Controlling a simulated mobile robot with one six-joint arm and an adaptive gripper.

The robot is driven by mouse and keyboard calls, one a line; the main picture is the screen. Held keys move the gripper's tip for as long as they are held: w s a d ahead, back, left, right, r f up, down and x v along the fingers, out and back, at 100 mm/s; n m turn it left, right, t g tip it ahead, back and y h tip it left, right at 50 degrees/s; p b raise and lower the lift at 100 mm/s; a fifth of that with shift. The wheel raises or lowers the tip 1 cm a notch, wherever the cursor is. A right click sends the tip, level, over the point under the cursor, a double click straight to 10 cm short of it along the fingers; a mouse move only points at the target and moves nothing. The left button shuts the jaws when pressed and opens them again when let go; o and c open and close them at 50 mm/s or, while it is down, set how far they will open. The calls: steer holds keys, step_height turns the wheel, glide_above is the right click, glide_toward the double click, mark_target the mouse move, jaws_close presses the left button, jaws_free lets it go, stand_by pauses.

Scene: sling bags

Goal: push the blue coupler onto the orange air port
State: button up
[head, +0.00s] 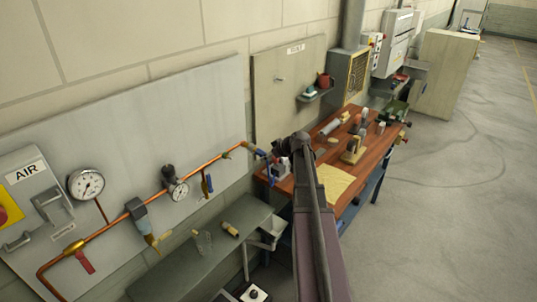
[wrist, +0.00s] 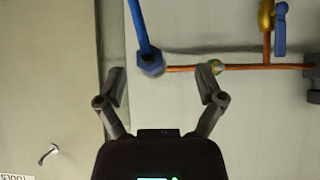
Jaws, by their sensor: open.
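The blue coupler (wrist: 151,65) hangs on a blue hose (wrist: 138,22) in the wrist view. It meets the left end of the orange pipe (wrist: 186,69) there. The air port's tip is not clearly visible, so I cannot tell whether the coupler is fully seated. My gripper (wrist: 162,78) is open, with one finger to each side of the coupler and apparently not touching it. In the head view my gripper (head: 276,163) is by the right end of the wall pipe (head: 205,165), beside blue parts, and partly hides this spot.
A blue-handled valve (wrist: 281,30) hangs off the pipe farther right. A wooden workbench (head: 345,195) with tools stands beyond my arm. A grey shelf (head: 205,250) lies below the pipe.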

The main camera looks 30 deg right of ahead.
steer(key=s+a+t+b, duration=0.1)
steer(key=s+a, duration=0.3)
steer(key=a, duration=0.5)
steer(key=shift+f+b, duration=0.25)
steer(key=shift+b, duration=0.3)
stand_by(0.7)
steer(key=s+a+f+g+b, duration=0.1)
steer(key=s+a+f+g, duration=0.25)
steer(key=a, duration=0.35)
steer(key=s+a+f+g+b, duration=0.2)
steer(key=s+a+f, duration=0.15)
steer(key=a, duration=0.45)
steer(key=s+a+f+m+g+h+b, duration=0.2)
steer(key=s+a+f, duration=0.4)
steer(key=s+a, duration=0.3)
steer(key=s+m+g+h, duration=0.1)
steer(key=s+m+g, duration=0.1)
steer(key=s, duration=0.1)
steer(key=shift+f+g, duration=0.2)
steer(key=shift+g, duration=0.15)
steer(key=shift+d, duration=0.15)
